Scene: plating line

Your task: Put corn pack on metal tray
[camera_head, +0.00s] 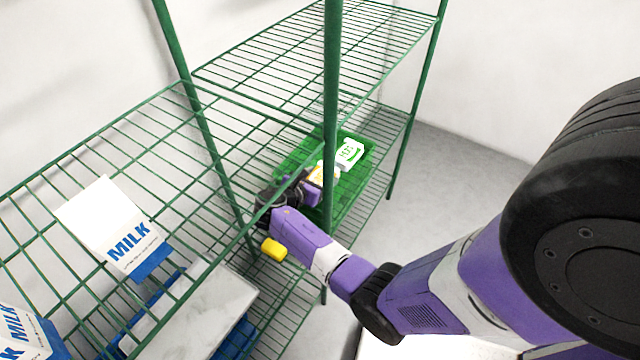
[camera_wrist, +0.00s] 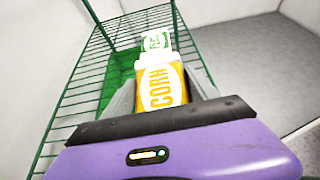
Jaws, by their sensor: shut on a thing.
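In the head view my gripper (camera_head: 312,184) reaches in at the lower shelf, at the near side of a green crate, and only a bit of the yellow corn pack (camera_head: 318,172) shows there. I cannot tell whether the pack still touches the crate.
The green crate (camera_head: 352,186) holds a white and green pack (camera_head: 348,153). Green shelf posts (camera_head: 332,100) stand close to my arm. A milk carton (camera_head: 112,228) lies on the left wire shelf, above a pale marbled slab (camera_head: 205,310) and blue crates. Open floor lies right.

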